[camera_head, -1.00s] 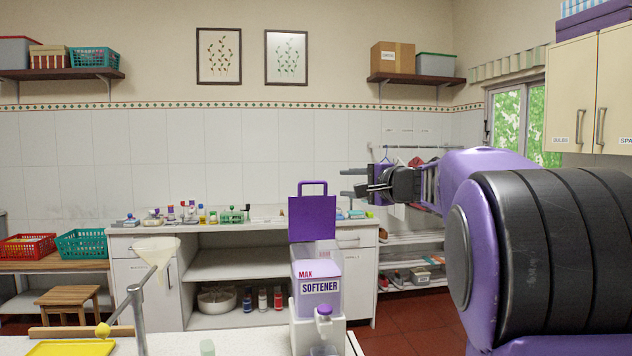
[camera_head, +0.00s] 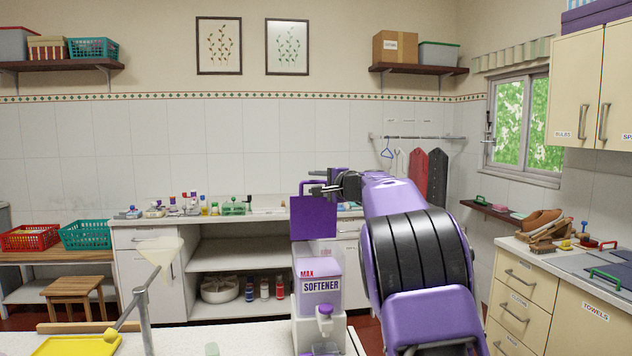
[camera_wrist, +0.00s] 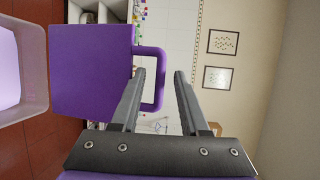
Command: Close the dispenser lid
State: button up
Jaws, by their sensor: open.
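The softener dispenser (camera_head: 320,290) stands on the near counter, white with a purple-tinted tank and a spout at its front. Its purple lid (camera_head: 314,217) stands upright, open, at the back of the tank, with a loop handle (camera_head: 313,185) on its top edge. My gripper (camera_head: 318,188) is open beside the handle at the lid's upper right. In the wrist view the lid (camera_wrist: 90,70) fills the left, and the handle (camera_wrist: 158,78) reaches toward my open fingers (camera_wrist: 160,78), overlapping the left one. I cannot tell whether they touch. The open tank (camera_wrist: 22,70) shows at the far left.
The back counter (camera_head: 150,224) holds several small bottles. A drawer cabinet (camera_head: 530,300) stands at the right.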

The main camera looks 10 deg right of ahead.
grip_shut()
dwell(1.4)
